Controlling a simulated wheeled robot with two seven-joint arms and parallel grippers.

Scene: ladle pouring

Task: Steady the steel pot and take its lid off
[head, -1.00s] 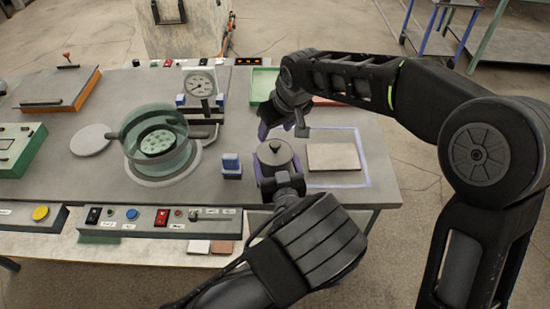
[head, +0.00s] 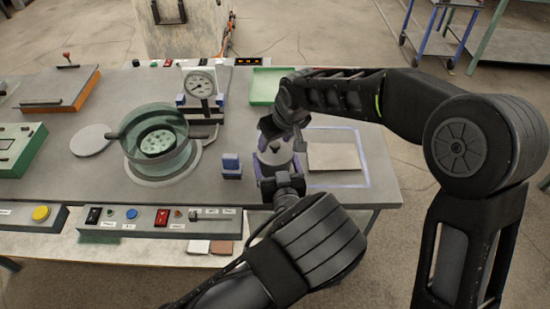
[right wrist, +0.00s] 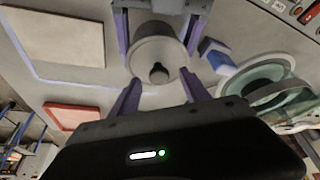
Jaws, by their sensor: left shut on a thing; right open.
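The small grey steel pot (head: 284,170) stands upright on the table, partly hidden by my grippers. Its round lid (head: 265,158) is on, with a dark knob at the centre. My left gripper (head: 277,174) is shut on the pot, with purple fingers on either side of its body. My right gripper (head: 281,141) is open over the far side of the lid. In the right wrist view the pot (right wrist: 146,52) shows between the left fingers, and the dark knob (right wrist: 158,74) lies between the spread right fingertips (right wrist: 160,78), clear of both.
A beige plate (head: 333,157) lies right of the pot inside a pale blue outline. A blue block (head: 231,165) stands close left. A greenish transparent vessel (head: 178,164) and a dial gauge (head: 200,86) are farther left. A green tray (head: 265,90) lies behind.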

